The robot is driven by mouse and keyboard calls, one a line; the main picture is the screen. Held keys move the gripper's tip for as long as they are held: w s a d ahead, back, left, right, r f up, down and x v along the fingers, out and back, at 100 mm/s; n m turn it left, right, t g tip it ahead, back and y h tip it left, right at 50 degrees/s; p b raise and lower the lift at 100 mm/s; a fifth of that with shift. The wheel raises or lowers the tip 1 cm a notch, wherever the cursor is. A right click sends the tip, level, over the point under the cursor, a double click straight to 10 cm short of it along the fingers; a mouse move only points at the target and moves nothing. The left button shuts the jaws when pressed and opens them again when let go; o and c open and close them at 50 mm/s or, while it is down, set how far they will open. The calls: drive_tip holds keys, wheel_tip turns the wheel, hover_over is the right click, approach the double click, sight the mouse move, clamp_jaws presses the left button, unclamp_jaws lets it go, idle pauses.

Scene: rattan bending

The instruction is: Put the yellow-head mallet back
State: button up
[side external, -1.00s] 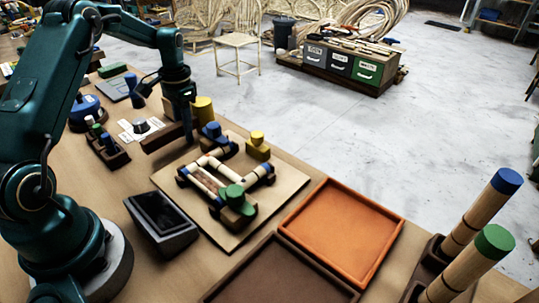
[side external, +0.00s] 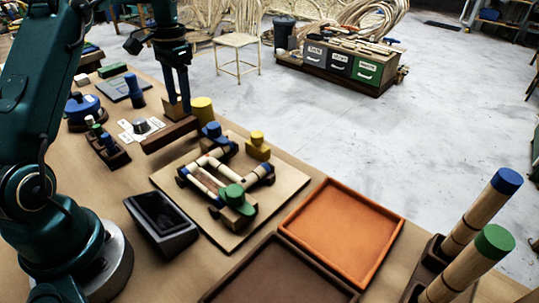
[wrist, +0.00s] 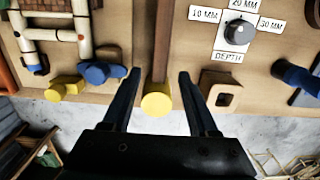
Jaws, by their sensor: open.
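The yellow-head mallet lies on the bench. Its yellow head (side external: 202,108) stands upright like a short cylinder, and a dark brown bar that looks like its handle (side external: 168,134) runs toward the lower left. In the wrist view the round yellow head (wrist: 156,104) is between my fingers, with the brown bar (wrist: 161,40) running up from it. My gripper (side external: 180,108) is open above the mallet, with a gap on each side of the head in the wrist view (wrist: 157,75). A wooden block with a hole (wrist: 222,97) lies right of the head.
A jig board (side external: 235,240) with a rattan frame and coloured pegs is close by on the right. A depth dial (wrist: 237,34) and a blue-headed tool (wrist: 295,75) are near. An orange tray (side external: 345,225) and a black bin (side external: 165,225) stand nearer the camera.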

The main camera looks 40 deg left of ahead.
sight(185, 121)
drive_tip(key=s+d+r+t, duration=0.2)
drive_tip(key=s+d+r, duration=0.1)
drive_tip(key=d+r, duration=0.25)
drive_tip(key=s+d+r+t, duration=0.1)
drive_tip(key=s+d+r, duration=0.2)
drive_tip(key=d+r, duration=0.3)
drive_tip(key=s+d+f+t, duration=0.3)
drive_tip(key=s+d+f, duration=0.2)
drive_tip(key=s+d, duration=0.3)
drive_tip(key=shift+s+d+f, duration=0.2)
drive_tip(key=shift+s+d, duration=0.2)
drive_tip(key=shift+s, duration=0.7)
